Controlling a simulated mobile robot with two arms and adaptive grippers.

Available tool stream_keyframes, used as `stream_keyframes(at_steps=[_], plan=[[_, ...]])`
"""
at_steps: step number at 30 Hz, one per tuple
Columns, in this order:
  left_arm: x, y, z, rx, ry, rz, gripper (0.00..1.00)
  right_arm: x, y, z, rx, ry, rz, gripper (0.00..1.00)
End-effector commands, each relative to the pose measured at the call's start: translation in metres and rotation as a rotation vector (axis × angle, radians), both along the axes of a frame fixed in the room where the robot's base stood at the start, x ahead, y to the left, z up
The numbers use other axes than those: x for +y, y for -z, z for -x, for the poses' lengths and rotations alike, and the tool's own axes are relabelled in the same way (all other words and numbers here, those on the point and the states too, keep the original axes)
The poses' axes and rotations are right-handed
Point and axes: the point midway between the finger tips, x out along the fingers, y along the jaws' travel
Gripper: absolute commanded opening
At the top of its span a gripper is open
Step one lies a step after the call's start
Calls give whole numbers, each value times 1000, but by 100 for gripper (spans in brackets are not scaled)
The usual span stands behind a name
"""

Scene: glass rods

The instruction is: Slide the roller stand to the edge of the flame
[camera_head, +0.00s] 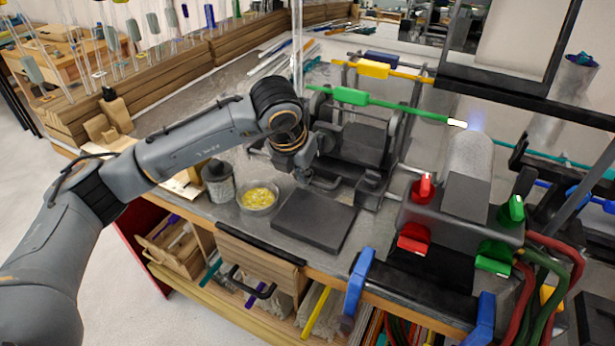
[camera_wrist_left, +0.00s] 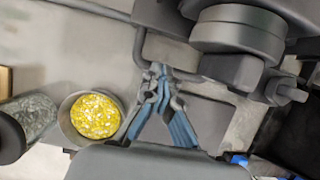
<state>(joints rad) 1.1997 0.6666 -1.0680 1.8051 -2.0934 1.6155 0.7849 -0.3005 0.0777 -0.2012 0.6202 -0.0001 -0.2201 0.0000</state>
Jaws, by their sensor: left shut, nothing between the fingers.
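The dark roller stand (camera_head: 353,143) stands on the bench in the middle of the head view, partly hidden behind my left wrist. A glass rod with a green sleeve (camera_head: 350,96) lies across its top. The rod's bright right tip is close to the faint bluish flame (camera_head: 476,118) above the grey torch (camera_head: 468,160). My left gripper (camera_head: 326,183) is low at the stand's near left side. In the left wrist view its fingers (camera_wrist_left: 160,72) are shut and empty, beside a dark bar of the stand (camera_wrist_left: 141,45); contact is unclear. My right gripper is out of view.
A bowl of yellow bits (camera_head: 258,197) and a dark jar (camera_head: 218,182) stand left of the gripper. A flat dark plate (camera_head: 314,222) lies in front of it. Red and green valve knobs (camera_head: 414,238) stick out of the torch base. A yellow-sleeved rod (camera_head: 373,68) lies behind.

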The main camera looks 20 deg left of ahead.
Motion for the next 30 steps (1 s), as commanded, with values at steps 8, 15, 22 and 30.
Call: stream_keyframes(at_steps=[8, 15, 22, 30], plan=[[-1, 5, 2, 10, 3, -2, 51, -1, 0, 0, 0, 0, 1, 100], [-1, 3, 1, 6, 4, 0, 100, -2, 0, -1, 0, 0, 2, 100], [-1, 2, 1, 3, 4, 0, 100, -2, 0, -1, -1, 0, 3, 100], [-1, -8, 4, -1, 4, 2, 100, -5, 0, -1, -1, 1, 6, 100]])
